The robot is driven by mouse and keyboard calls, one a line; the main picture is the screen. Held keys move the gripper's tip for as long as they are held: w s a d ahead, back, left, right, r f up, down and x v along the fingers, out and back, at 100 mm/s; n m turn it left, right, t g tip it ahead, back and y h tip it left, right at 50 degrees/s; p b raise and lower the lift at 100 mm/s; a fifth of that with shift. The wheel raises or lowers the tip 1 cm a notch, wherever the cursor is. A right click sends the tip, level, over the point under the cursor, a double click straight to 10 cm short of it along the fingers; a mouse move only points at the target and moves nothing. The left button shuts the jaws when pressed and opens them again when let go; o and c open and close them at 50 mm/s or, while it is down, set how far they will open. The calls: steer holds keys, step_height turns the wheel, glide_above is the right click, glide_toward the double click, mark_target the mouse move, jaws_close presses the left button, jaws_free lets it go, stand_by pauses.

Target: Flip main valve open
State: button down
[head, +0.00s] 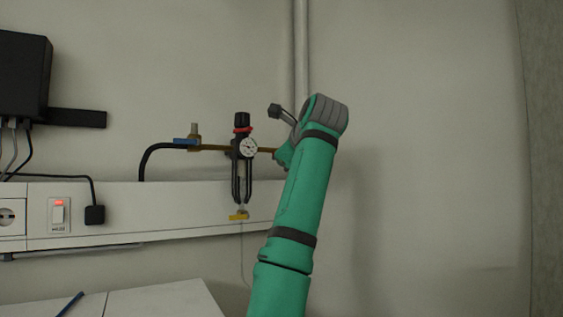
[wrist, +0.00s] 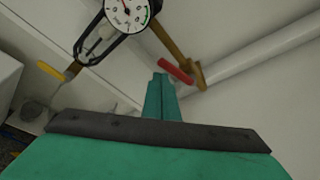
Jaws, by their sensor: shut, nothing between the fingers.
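My gripper (wrist: 160,78) is shut and empty. In the wrist view its tips are just left of and below a red valve handle (wrist: 174,70) on a brass pipe (wrist: 168,42); I cannot tell whether they touch. The handle lies at a slant to the pipe. In the head view my gripper (head: 283,156) is at the pipe's right end, and my arm hides the red handle. A blue-handled valve (head: 185,141) is at the pipe's left end. No label shows which valve is the main one.
A black regulator (head: 241,170) with a round gauge (head: 248,147) sits mid-pipe, with a yellow handle (head: 239,216) below. A white wall duct (head: 160,210) runs beneath. A vertical pipe (head: 301,50) is behind my arm. The wall at right is clear.

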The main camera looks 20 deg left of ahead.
steer(key=v, duration=0.9)
steer(key=shift+s+d, duration=0.25)
steer(key=shift+d+r, duration=0.1)
